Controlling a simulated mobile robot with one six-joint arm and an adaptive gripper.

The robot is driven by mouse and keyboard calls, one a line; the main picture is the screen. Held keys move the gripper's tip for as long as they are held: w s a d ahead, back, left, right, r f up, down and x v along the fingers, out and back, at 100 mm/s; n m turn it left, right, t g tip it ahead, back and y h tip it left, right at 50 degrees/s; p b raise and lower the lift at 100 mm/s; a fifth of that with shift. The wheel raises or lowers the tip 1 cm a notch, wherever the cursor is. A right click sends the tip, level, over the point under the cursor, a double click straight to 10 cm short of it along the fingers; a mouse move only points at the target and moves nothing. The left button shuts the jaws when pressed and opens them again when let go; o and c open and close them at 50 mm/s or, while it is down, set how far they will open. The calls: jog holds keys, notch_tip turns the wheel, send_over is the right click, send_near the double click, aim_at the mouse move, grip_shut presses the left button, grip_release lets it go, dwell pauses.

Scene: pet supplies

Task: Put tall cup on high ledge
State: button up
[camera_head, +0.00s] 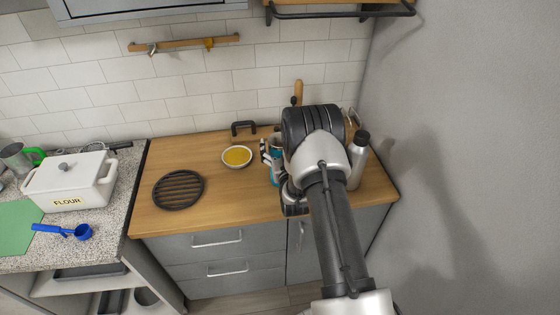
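A teal cup-like object (273,174) stands on the right part of the wooden counter (215,205), largely covered by my arm. I cannot tell for certain that it is the tall cup. My gripper (267,154) is at the left side of my wrist, right by the teal object. Its fingers are mostly hidden, so I cannot tell whether they are open or shut on it. A wooden shelf with a black rail (340,12) is high on the wall at the top right, and it may be the high ledge.
A grey bottle (357,162) stands right of my wrist, near the right wall (460,150). A bowl of yellow food (237,157) and a round black trivet (179,190) are on the counter to the left. A white flour box (70,182) sits further left.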

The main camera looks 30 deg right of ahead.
jog(key=shift+r, duration=0.1)
jog(key=c, duration=1.6)
